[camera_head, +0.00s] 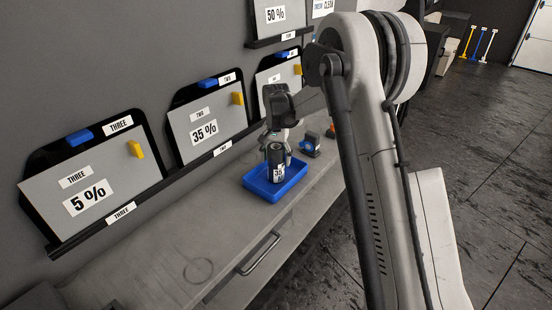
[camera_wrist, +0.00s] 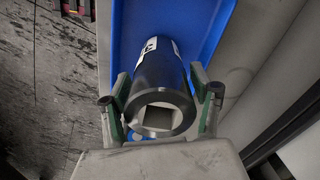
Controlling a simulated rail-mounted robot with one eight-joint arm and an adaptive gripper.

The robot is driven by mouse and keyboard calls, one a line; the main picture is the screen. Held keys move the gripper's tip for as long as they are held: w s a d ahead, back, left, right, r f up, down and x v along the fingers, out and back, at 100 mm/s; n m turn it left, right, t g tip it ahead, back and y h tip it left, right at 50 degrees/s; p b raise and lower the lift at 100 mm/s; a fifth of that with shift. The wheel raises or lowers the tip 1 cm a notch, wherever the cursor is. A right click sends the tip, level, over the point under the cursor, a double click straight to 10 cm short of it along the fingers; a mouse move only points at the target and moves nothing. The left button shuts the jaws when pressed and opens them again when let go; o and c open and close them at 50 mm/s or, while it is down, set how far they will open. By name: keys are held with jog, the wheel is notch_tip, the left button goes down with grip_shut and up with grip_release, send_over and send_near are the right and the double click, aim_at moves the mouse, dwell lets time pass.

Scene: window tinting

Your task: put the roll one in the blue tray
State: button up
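A dark roll (camera_head: 277,168) with a white label reading 35 is upright over the inside of the blue tray (camera_head: 262,192). I cannot tell whether its base touches the tray floor. My gripper (camera_head: 276,147) is above the tray with its fingers around the upper part of the roll. In the wrist view, the black roll (camera_wrist: 157,80) is between the green-padded fingers (camera_wrist: 161,100), which press against both sides. Its hollow top end faces the camera, and the blue tray (camera_wrist: 205,28) lies beyond it.
The tray is on a grey counter (camera_head: 165,245) with a drawer handle (camera_head: 259,254). Small tools (camera_head: 310,145) lie just behind the tray. Boards labelled 5% (camera_head: 88,198) and 35% (camera_head: 204,132) lean along the wall at left. The near counter is clear.

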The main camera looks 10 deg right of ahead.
jog(key=shift+o, duration=0.5)
jog(key=shift+r, duration=0.1)
jog(key=shift+r, duration=0.2)
notch_tip(320, 180, up, 11)
jog(key=s+r+n+t, duration=0.1)
jog(key=s+r+t, duration=0.1)
jog(key=s+r, duration=0.65)
jog(key=s+r+n+t, duration=0.15)
jog(key=s+r, duration=0.25)
jog(key=s, duration=0.8)
jog(key=s+f+n+t, duration=0.1)
jog(key=s+f+t, duration=0.1)
jog(key=s, duration=0.8)
jog(key=s+f+n+t, duration=0.1)
jog(key=s+f+n, duration=0.1)
jog(key=s, duration=0.8)
jog(key=shift+s+d+f+t, duration=0.25)
jog(key=shift+d+f+t, duration=0.1)
jog(key=shift+f, duration=0.45)
